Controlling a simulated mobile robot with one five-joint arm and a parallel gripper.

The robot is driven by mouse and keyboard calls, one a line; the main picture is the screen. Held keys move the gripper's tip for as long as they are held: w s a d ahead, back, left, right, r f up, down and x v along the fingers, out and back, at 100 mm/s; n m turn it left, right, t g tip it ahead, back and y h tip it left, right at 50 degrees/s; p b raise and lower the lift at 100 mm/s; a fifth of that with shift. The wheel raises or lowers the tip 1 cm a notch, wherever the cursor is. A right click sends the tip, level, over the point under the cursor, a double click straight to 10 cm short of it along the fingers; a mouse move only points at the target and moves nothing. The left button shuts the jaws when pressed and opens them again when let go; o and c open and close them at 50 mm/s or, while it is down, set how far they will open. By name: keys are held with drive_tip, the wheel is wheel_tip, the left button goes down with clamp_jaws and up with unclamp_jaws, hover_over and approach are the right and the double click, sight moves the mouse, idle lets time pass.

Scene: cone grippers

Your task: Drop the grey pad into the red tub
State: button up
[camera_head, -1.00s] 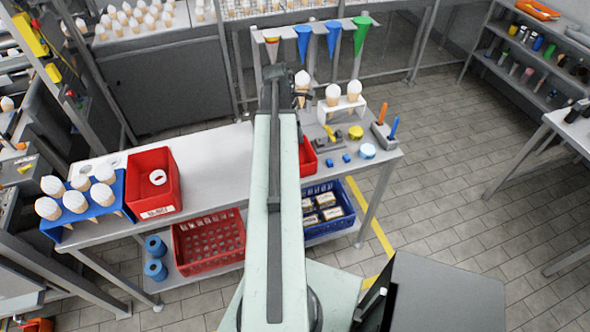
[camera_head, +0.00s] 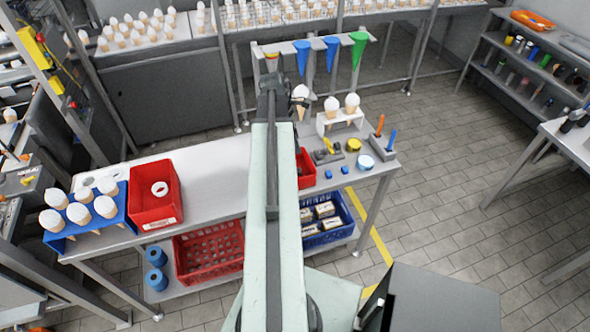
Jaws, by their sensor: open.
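A red tub (camera_head: 140,207) stands on the left part of the white bench, with a white ring-shaped roll inside. A second red tub (camera_head: 306,170) is partly hidden behind my arm, so I cannot tell what it holds. A small dark grey flat piece (camera_head: 322,158) lies right of that tub, under a yellow item; I cannot tell whether it is the grey pad. My gripper (camera_head: 272,82) is at the far end of my arm, above the bench's back edge. It is open; its fingertips are hard to make out and I see nothing held.
A blue rack (camera_head: 116,218) of white-topped cones stands at the bench's left end. A white cone stand (camera_head: 341,122), a yellow disc (camera_head: 353,145) and small blue blocks are at the right. A red crate (camera_head: 210,256) and blue crate (camera_head: 337,234) sit on the lower shelf.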

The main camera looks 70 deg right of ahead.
drive_tip(key=p+v, duration=0.3)
drive_tip(key=v, duration=0.2)
idle(0.3)
